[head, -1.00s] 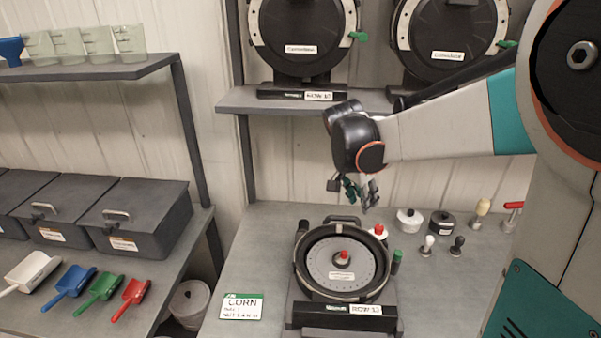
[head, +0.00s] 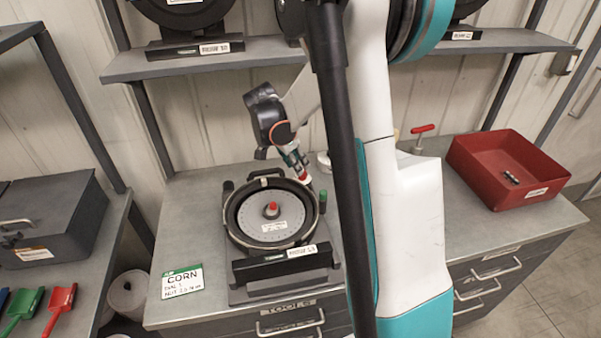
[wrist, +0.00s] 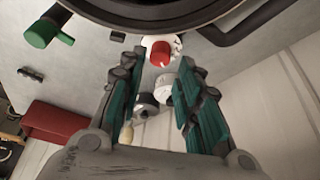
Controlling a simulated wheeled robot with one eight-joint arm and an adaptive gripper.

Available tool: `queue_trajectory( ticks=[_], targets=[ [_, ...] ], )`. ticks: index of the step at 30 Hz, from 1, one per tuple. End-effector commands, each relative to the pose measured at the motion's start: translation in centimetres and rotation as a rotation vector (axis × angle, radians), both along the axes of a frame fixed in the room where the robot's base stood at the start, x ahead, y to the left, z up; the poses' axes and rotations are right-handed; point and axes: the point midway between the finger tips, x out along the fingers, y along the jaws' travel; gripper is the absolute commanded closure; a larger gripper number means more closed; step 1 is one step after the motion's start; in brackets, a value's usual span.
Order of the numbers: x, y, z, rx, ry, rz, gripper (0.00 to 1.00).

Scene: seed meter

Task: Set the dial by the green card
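The green-edged card (head: 182,281) lies on the bench left of the seed meter; it reads CORN, and its smaller lines are hard to read. The seed meter (head: 234,209) has a grey disc (head: 250,205) with a red centre knob. A red-topped white dial (head: 304,178) sits at the meter's back right; the wrist view shows its red knob (wrist: 160,54) on a white base. My gripper (head: 296,166) is above and beside this dial, pointing down. In the wrist view my gripper (wrist: 163,62) is open, its fingertips either side of the knob, contact unclear. The dial's marks are unreadable.
A green-tipped handle (head: 322,198) stands at the meter's right. A red bin (head: 508,170) is on the right of the bench. A shelf (head: 210,67) with other meters runs above. My arm hides the bench's middle. Scoops and a grey box (head: 55,220) are at left.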

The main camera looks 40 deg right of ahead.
Motion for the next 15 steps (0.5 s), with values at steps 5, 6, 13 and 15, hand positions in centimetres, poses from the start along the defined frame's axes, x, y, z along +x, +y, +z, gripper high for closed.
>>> queue_trajectory(
  ticks=[5,6,13,15],
  targets=[
    [0.0,-1.1,-2.7,0.000,0.000,-0.001,0.69],
    [0.0,-1.3,-3.1,0.000,0.000,-0.001,0.69],
    [-0.1,-1.7,-4.2,0.000,0.000,0.000,0.69],
    [-0.1,-1.8,-4.2,0.000,0.000,0.000,0.69]
  ],
)
